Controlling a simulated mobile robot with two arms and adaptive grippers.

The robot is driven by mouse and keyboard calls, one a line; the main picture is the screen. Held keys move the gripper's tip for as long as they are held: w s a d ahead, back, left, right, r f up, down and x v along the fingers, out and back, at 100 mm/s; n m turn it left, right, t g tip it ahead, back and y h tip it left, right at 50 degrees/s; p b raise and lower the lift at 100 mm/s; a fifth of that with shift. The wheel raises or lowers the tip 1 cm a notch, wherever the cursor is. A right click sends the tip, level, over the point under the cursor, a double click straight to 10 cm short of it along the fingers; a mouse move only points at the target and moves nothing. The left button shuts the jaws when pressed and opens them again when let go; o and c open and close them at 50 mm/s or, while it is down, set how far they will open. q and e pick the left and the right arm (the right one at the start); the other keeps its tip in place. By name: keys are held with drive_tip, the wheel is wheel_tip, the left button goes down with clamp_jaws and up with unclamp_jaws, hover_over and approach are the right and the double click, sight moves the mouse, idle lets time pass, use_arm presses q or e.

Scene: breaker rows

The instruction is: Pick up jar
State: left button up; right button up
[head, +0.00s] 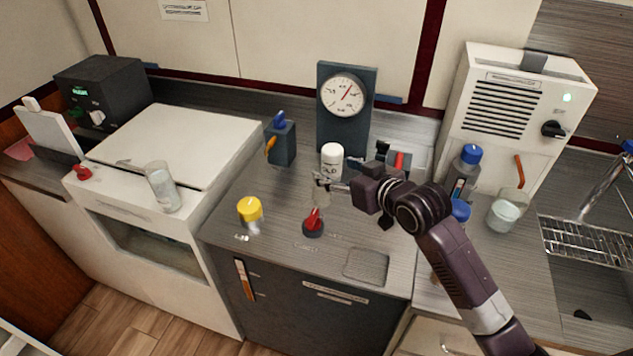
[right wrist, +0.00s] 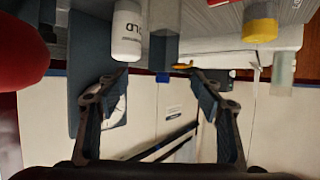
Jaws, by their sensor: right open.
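The jar with the yellow lid (head: 250,210) stands upright on the counter, left of the red knob. In the right wrist view, its yellow lid (right wrist: 260,28) is at the upper right. A white cylinder with dark lettering (head: 331,162) stands by the gauge. In the right wrist view, this white cylinder (right wrist: 127,35) is close to one finger, beside a see-through grey shape (right wrist: 166,35). I cannot tell for sure which one is the task's jar. My right gripper (head: 319,181) is open and empty, just in front of the white cylinder. My left gripper is not in view.
A red knob (head: 313,224) sits on the counter near the right gripper. A gauge panel (head: 346,125) stands behind. A glass (head: 162,187) stands on the white appliance at left. At right are a blue-capped bottle (head: 467,165) and a glass beaker (head: 503,212).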

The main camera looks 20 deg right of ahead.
approach(322, 188)
drive_tip(key=w+a, duration=0.2)
drive_tip(key=shift+w+r+p, duration=0.25)
drive_tip(key=shift+p, duration=0.15)
drive_tip(key=x, duration=0.3)
drive_tip(key=shift+w+f, duration=0.1)
drive_tip(key=shift+w, duration=0.1)
drive_tip(key=shift+w+a+f, duration=0.15)
drive_tip(key=shift+w+f, duration=0.05)
drive_tip(key=shift+w, duration=0.2)
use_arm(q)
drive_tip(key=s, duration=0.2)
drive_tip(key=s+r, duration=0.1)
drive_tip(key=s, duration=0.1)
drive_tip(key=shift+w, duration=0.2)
use_arm(e)
drive_tip(key=c, duration=1.3)
